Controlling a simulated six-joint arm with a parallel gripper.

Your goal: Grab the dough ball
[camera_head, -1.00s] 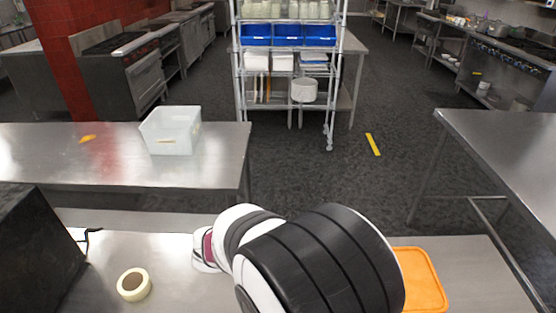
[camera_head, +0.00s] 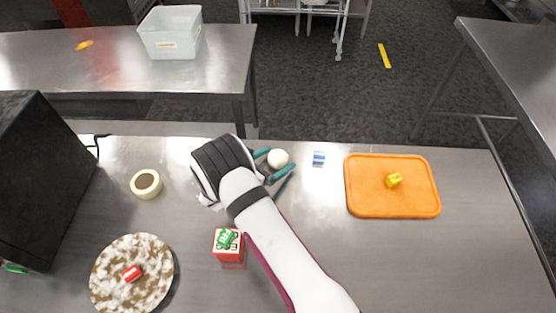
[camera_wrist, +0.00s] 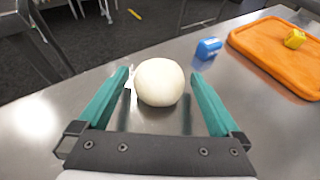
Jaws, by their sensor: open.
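The dough ball (camera_head: 278,158) is a round, cream-white ball on the steel table near its far edge. In the wrist view the dough ball (camera_wrist: 159,82) sits between the tips of my gripper (camera_wrist: 160,84). The two green fingers are spread, one on each side, with a small gap to the ball. In the head view my gripper (camera_head: 276,163) reaches around the ball from the left and front.
An orange tray (camera_head: 360,205) with a yellow piece (camera_head: 394,180) lies to the right. A small blue-and-white item (camera_head: 319,158) is right of the ball. A tape roll (camera_head: 146,184), red box (camera_head: 229,257), speckled plate (camera_head: 120,252) and black box (camera_head: 40,180) stand left.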

